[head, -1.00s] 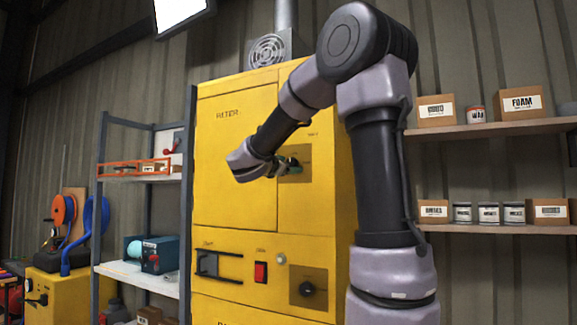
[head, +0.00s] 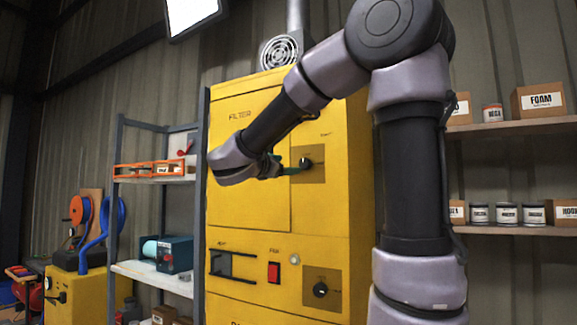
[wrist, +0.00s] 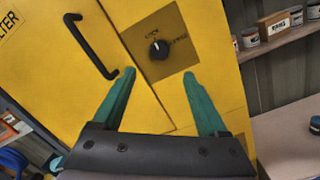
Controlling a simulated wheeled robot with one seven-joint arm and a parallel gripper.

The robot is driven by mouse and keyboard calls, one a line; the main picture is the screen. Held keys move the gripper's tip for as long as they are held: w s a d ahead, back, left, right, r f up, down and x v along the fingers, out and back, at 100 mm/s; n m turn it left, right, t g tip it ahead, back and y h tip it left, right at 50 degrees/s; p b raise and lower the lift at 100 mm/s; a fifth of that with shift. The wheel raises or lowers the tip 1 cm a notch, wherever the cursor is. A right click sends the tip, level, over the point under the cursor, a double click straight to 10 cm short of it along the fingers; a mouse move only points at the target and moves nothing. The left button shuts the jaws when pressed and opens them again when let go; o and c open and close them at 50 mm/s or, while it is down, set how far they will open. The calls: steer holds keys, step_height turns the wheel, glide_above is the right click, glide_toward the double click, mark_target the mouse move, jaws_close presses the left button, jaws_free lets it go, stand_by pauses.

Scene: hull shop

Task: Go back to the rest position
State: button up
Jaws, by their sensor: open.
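My gripper (wrist: 160,88) is open, its two green fingers spread apart with nothing between them in the wrist view. It faces the yellow cabinet (head: 245,177) and stands off from it. In the wrist view the upper knob (wrist: 159,50) of the cabinet lies beyond the fingertips, and a black bar handle (wrist: 90,45) is to the left of it. In the head view my gripper (head: 300,168) shows only in part, near the upper knob (head: 305,163), with the wrist hiding some of it. My arm is bent at a high elbow in front of the cabinet's right side.
Wall shelves (head: 520,126) with boxes and cans are on the right. A yellow unit (head: 85,298) with hose reels is at far left.

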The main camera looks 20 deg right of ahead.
stand_by(0.4)
steer(key=s+d+f+m+g+y, duration=0.3)
steer(key=s+f+m, duration=0.2)
steer(key=s+f, duration=0.2)
steer(key=s+d+f+m+g+y, duration=0.2)
steer(key=s+f+m+g+y, duration=0.1)
steer(key=s+f+m, duration=0.3)
steer(key=s+a+f+m+y, duration=0.3)
steer(key=a+m+y, duration=0.2)
steer(key=m, duration=0.1)
steer(key=s+a+f+m+t+y, duration=0.1)
steer(key=s+a+f+m+y, duration=0.2)
steer(key=a+m+y, duration=0.3)
steer(key=shift+s+a+t, duration=0.3)
steer(key=shift+s, duration=0.45)
